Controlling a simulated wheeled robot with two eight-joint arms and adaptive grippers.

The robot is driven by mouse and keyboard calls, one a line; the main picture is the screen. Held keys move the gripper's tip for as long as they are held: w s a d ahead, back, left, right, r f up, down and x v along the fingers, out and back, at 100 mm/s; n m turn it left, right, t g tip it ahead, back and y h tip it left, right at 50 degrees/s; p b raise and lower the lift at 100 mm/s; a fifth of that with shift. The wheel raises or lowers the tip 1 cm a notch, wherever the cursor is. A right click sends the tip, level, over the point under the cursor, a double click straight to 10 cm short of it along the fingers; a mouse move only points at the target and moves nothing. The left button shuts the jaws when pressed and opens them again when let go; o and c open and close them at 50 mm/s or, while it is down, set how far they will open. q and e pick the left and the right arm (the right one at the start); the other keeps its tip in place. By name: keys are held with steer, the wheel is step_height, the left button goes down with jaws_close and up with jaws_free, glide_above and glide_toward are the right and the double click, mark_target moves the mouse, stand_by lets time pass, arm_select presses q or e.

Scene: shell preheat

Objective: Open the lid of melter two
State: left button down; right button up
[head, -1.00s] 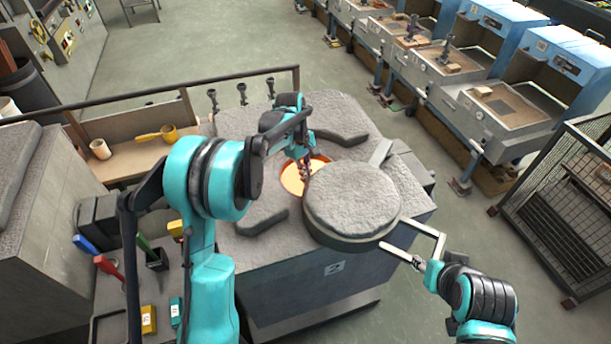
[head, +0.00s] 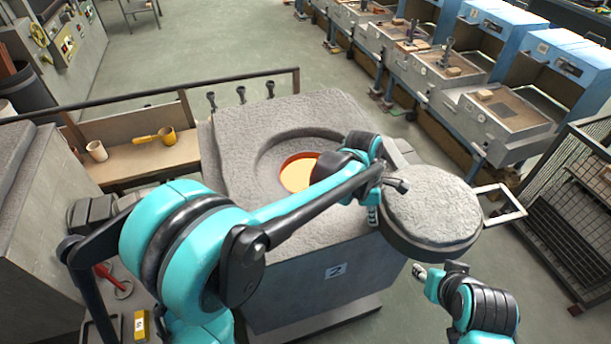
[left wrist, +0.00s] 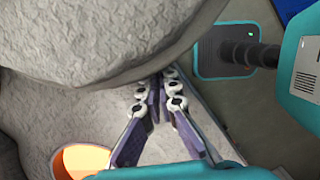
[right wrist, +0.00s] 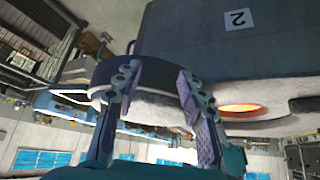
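Melter two is the grey block (head: 342,272) with a "2" label on its front, also in the right wrist view (right wrist: 238,20). Its round grey lid (head: 432,212) sits swung to the right, overhanging the block's right side. The orange opening (head: 298,173) shows, partly behind my left arm. The lid's pale frame handle (head: 503,205) points right. My left gripper (head: 374,212) is at the lid's left edge; its fingers (left wrist: 158,82) look shut, with nothing seen between them; contact is unclear. My right gripper (head: 420,272) is open and empty, below the lid's front edge, apart from the handle.
A wire cage (head: 575,200) stands right of the lid. A bench (head: 125,162) with cups and a rail is behind left. Blue-hooded stations (head: 510,115) line the back right. Floor between the melter and these stations is clear.

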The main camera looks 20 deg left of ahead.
mark_target(385, 219)
arm_select(q)
steer(key=shift+d, duration=1.8)
steer(key=shift+a, duration=0.1)
